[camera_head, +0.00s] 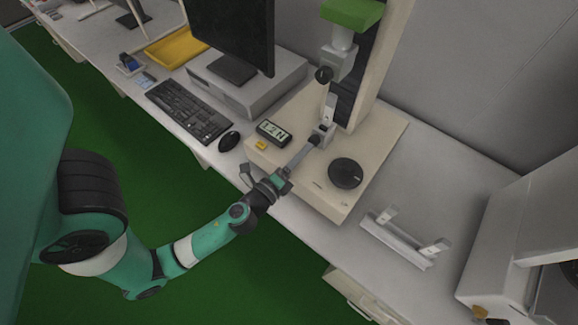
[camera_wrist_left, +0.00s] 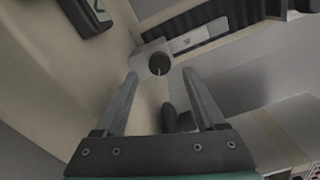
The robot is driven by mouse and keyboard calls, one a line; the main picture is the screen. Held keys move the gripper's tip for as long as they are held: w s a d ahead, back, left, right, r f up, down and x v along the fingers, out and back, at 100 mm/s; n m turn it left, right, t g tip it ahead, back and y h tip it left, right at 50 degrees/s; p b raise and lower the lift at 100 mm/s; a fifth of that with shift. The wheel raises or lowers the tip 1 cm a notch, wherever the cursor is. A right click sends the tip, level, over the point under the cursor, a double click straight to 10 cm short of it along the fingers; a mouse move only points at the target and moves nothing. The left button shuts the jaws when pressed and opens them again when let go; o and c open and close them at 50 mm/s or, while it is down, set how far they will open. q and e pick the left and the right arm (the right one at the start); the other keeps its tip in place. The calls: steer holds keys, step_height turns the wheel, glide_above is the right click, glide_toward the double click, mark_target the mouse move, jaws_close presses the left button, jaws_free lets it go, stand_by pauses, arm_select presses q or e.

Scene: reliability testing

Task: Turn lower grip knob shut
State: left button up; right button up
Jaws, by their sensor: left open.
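The lower grip (camera_head: 325,129) is a small grey block low on the testing machine. Its dark round lower grip knob (camera_head: 314,140) faces my left gripper (camera_head: 305,151). In the left wrist view, the knob (camera_wrist_left: 160,64) sits just past the fingertips, roughly midway between them, with the grey grip block behind it. My left gripper (camera_wrist_left: 159,74) is open and empty, its fingers pointing at the knob; I see no contact. The upper grip (camera_head: 339,62), with its own dark knob (camera_head: 324,75), is above. My right gripper is not in view.
A black round disc (camera_head: 345,173) lies on the machine base (camera_head: 385,150), right of the gripper. A display box (camera_head: 273,133) and yellow block (camera_head: 261,146) are left of it. A mouse (camera_head: 229,141), keyboard (camera_head: 188,109) and white bracket (camera_head: 400,243) lie on the bench.

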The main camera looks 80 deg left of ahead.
arm_select(q)
steer(key=b+v, duration=0.1)
steer(key=v, duration=0.6)
steer(key=shift+b, duration=0.35)
steer(key=shift+d+r, duration=0.1)
